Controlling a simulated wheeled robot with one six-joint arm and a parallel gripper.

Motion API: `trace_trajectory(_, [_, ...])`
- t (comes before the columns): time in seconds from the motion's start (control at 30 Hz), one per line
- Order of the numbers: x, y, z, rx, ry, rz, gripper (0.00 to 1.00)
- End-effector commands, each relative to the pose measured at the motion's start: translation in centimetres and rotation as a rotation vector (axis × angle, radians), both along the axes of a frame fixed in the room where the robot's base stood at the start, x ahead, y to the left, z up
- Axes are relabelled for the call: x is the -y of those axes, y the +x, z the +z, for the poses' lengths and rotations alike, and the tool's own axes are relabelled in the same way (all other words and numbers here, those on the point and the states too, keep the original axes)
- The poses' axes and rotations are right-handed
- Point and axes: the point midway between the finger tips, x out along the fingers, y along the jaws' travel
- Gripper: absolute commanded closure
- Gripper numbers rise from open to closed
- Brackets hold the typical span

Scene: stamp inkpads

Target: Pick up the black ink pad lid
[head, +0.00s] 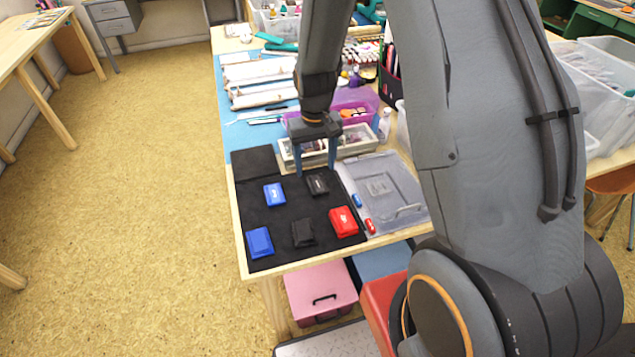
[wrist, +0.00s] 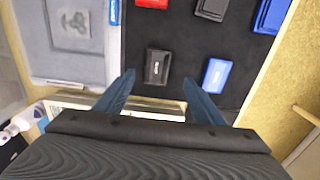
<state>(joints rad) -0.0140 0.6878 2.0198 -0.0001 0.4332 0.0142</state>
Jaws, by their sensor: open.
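The black ink pad lid (head: 317,184), a small dark block with white print on top, lies on the black mat (head: 285,212). It also shows in the wrist view (wrist: 157,67), between and just beyond my fingertips. My gripper (head: 317,172) points down above the far part of the mat, close to the lid. In the wrist view my gripper (wrist: 158,77) is open, with a finger on each side of the lid and nothing held. I cannot tell its exact height. A plain black pad (head: 303,232) without print lies nearer the front edge.
A printed blue block (head: 274,194) lies left of the lid, with a plain blue pad (head: 259,242) nearer the front. A red block (head: 343,222) lies at front right. A clear grey container (head: 405,190) is right of the mat; a light-coloured bin (head: 357,141) stands behind my gripper.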

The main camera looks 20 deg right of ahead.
Motion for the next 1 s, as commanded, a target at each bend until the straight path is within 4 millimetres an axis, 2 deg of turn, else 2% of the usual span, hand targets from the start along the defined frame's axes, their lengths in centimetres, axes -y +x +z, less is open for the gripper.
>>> trace_trajectory(0.27, [0.2,-0.1,-2.0,-0.003,0.0,0.0,0.38])
trace_trajectory(0.63, [0.7,0.1,-5.9,-0.004,0.0,0.0,0.38])
trace_trajectory(1.0, [0.7,0.2,-6.7,0.0,0.0,0.0,0.38])
